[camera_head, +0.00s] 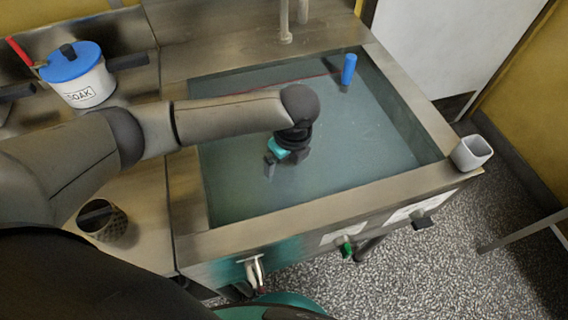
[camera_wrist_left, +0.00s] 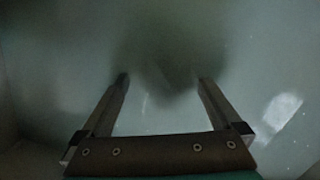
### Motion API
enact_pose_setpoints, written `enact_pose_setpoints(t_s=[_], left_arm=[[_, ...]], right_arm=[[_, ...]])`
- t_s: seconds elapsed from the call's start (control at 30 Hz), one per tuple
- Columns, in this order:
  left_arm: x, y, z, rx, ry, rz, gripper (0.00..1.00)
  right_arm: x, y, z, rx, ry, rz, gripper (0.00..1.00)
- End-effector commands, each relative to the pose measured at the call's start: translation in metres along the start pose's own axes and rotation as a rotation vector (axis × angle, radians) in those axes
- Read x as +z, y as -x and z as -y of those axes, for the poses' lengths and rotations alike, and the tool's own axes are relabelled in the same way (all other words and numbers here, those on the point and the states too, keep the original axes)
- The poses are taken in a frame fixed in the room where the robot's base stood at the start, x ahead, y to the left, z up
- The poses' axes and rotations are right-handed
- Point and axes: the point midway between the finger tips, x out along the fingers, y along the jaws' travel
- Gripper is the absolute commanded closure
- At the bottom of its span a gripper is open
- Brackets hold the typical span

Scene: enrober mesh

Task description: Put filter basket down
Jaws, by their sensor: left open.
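The filter basket appears to be the dark perforated cylinder (camera_head: 103,222) standing on the steel counter left of the sink, near my black body part at the lower left. My left gripper (camera_head: 284,163) is over the sink basin, well to the right of the basket. It points down, open, with nothing between its fingers. In the left wrist view, both fingers of the left gripper (camera_wrist_left: 161,80) are spread apart over the blurred, greenish sink. The basket does not show there. My right gripper is not in view.
The sink (camera_head: 390,185) holds greenish water, with a blue-handled item (camera_head: 348,70) at its far side. A white pot with a blue lid (camera_head: 80,75), labelled SOAK, stands at the back left. A small white cup (camera_head: 471,153) sits on the right corner.

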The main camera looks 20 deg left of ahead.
Motion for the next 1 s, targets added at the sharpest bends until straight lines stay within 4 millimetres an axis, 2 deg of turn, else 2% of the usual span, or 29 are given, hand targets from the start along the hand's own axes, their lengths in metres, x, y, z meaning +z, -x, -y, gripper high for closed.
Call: enact_pose_setpoints(t_s=[0.03, 0.2, 0.4, 0.6, 1.0], left_arm=[[0.001, 0.015, 0.001, -0.003, -0.001, 0.000, 0.02], [0.001, 0.054, 0.001, -0.004, -0.001, 0.001, 0.02], [0.001, 0.088, 0.001, -0.003, 0.000, 0.000, 0.02], [0.000, 0.102, 0.001, -0.001, 0.000, -0.001, 0.02], [0.000, 0.102, 0.001, 0.000, 0.001, -0.001, 0.02]], right_arm=[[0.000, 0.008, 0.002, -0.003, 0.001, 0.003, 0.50], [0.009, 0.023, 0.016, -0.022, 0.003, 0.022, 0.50], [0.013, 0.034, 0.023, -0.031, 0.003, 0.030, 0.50], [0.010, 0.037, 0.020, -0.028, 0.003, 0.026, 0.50], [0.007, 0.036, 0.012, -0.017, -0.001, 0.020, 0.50]])
